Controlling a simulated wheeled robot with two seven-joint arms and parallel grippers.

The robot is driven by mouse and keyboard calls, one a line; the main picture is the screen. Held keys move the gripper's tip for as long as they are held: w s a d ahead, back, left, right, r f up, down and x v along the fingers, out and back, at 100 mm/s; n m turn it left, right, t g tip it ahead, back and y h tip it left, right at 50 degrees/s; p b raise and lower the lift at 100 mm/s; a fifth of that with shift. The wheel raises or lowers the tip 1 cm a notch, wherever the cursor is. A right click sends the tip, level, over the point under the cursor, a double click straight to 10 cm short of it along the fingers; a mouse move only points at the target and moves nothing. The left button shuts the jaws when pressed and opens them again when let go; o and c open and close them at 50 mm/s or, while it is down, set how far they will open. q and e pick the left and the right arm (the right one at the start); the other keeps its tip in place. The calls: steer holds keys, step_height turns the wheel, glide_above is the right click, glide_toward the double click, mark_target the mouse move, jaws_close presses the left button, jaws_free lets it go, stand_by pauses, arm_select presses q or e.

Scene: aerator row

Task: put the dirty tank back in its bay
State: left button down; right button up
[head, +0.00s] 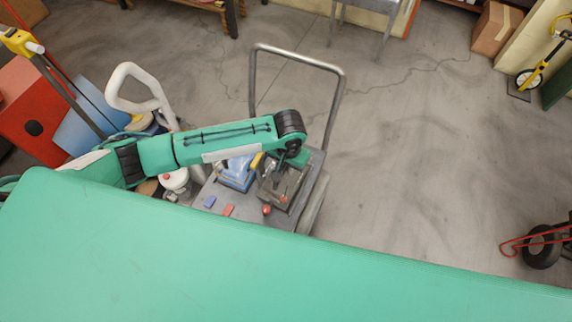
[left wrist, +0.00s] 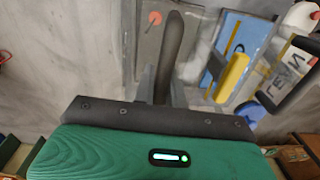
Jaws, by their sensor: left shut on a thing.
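A dark grey-brown tank (head: 290,186) with an orange-red cap, which appears to be the dirty tank, is at the right part of a cart. In the left wrist view, the tank (left wrist: 148,50) lies beyond the gripper with its orange cap (left wrist: 155,18) showing. My left gripper (head: 276,173) reaches down over it, partly hidden by my arm. In the left wrist view its jaws (left wrist: 160,88) are shut on the tank's dark handle. Whether the tank sits in a bay or is raised cannot be told. My right gripper is not in view.
A blue tank (head: 236,176) with a yellow handle is left of the dirty tank on the cart. Small blue (head: 210,201) and red (head: 228,210) tabs mark the cart's front. The metal push handle (head: 340,100) rises behind. Open floor (head: 420,160) lies right.

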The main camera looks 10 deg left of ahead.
arm_select(q)
steer(key=shift+s+f, duration=0.3)
steer(key=shift+f, duration=0.2)
steer(key=shift+s+f, duration=0.3)
steer(key=shift+f, duration=0.2)
steer(key=c, duration=1.3)
jaws_free()
steer(key=shift+d, duration=0.1)
steer(key=shift+c, duration=0.2)
steer(key=shift+w+a, duration=0.1)
steer(key=shift+a, duration=0.15)
steer(key=shift+w+d+r, duration=0.15)
steer(key=shift+r, duration=0.2)
step_height(320, 180, up, 15)
steer(key=b, duration=0.2)
steer(key=shift+d+f, duration=0.2)
steer(key=shift+d, duration=0.1)
steer(key=shift+f, duration=0.1)
